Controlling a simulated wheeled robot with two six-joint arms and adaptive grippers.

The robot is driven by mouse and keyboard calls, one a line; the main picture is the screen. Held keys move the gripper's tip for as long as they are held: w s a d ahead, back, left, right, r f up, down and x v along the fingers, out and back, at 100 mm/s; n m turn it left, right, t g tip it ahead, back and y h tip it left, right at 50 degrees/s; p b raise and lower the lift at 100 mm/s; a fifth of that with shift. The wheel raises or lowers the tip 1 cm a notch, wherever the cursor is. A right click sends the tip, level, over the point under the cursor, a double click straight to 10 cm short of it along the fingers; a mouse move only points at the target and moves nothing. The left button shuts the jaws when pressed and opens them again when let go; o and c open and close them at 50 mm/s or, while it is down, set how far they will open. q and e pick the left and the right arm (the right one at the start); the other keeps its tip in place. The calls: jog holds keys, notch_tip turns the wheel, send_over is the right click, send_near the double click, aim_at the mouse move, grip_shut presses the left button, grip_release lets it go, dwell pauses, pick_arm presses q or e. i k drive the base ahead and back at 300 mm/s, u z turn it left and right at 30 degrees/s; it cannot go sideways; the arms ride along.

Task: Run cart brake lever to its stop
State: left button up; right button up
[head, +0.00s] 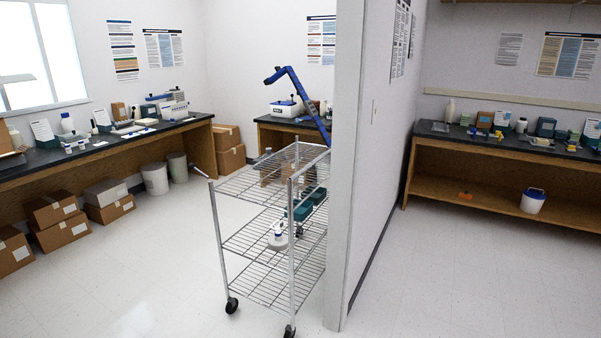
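A wire-shelf cart (268,233) with three shelves and chrome posts stands on the floor in the middle of the head view, left of the wall end. Its right side is partly hidden behind the wall. A short thin rod (200,172) sticks out up and left from the top of its left front post; I cannot tell whether it is the brake lever. Black casters (232,305) show at the front, one cut close to the bottom edge (289,331). No brake lever is clearly visible at them. Neither of my grippers is in view.
A partition wall (345,200) stands right beside the cart. Teal boxes (305,204) and a white item (278,240) sit on the cart. Cardboard boxes (60,222) and bins (155,179) line the left bench. Floor left of the cart and right of the wall is clear.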

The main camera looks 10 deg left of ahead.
aim_at(192, 167)
jog(key=i, duration=0.95)
jog(key=u, duration=2.25)
jog(key=i, duration=2.5)
jog(key=z, duration=0.2)
